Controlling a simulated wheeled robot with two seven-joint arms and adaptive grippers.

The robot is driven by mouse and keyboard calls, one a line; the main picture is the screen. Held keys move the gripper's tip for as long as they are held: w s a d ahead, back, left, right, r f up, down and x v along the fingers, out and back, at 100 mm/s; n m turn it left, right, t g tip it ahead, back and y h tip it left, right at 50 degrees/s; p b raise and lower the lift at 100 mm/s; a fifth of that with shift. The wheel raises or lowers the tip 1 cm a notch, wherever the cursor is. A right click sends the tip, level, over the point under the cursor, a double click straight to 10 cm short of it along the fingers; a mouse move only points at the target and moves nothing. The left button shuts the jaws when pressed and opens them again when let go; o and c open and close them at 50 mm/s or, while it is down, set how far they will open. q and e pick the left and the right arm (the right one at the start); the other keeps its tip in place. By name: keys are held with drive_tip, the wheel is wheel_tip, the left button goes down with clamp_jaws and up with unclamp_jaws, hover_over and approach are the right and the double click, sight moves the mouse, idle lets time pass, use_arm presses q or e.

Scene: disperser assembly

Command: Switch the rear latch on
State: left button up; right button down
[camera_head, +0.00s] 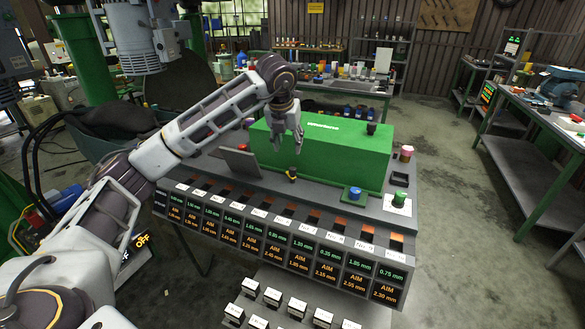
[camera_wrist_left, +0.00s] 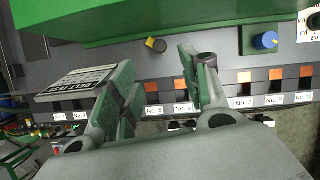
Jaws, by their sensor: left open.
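I cannot tell for sure which part is the rear latch. The console carries a green housing (camera_head: 340,153) with a small dark knob (camera_head: 371,129) at its top right. A blue knob (camera_head: 354,193) stands further right, also in the wrist view (camera_wrist_left: 267,41). My left gripper (camera_head: 288,143) is open and empty in front of the housing, above the black-and-yellow knob. Its fingers (camera_wrist_left: 198,55) show apart in the wrist view. My right gripper is out of view.
A tilted plate (camera_head: 240,161) stands left of the housing. Numbered slots and lit displays (camera_head: 276,245) line the front. Several small labelled blocks (camera_head: 297,306) sit below.

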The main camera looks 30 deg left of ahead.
use_arm(q)
approach(293, 169)
drive_tip(key=x, duration=0.7)
drive_tip(key=shift+w+a+f, duration=0.2)
drive_tip(key=shift+f, duration=0.15)
drive_tip(key=shift+w+f, duration=0.25)
drive_tip(key=shift+f, duration=0.35)
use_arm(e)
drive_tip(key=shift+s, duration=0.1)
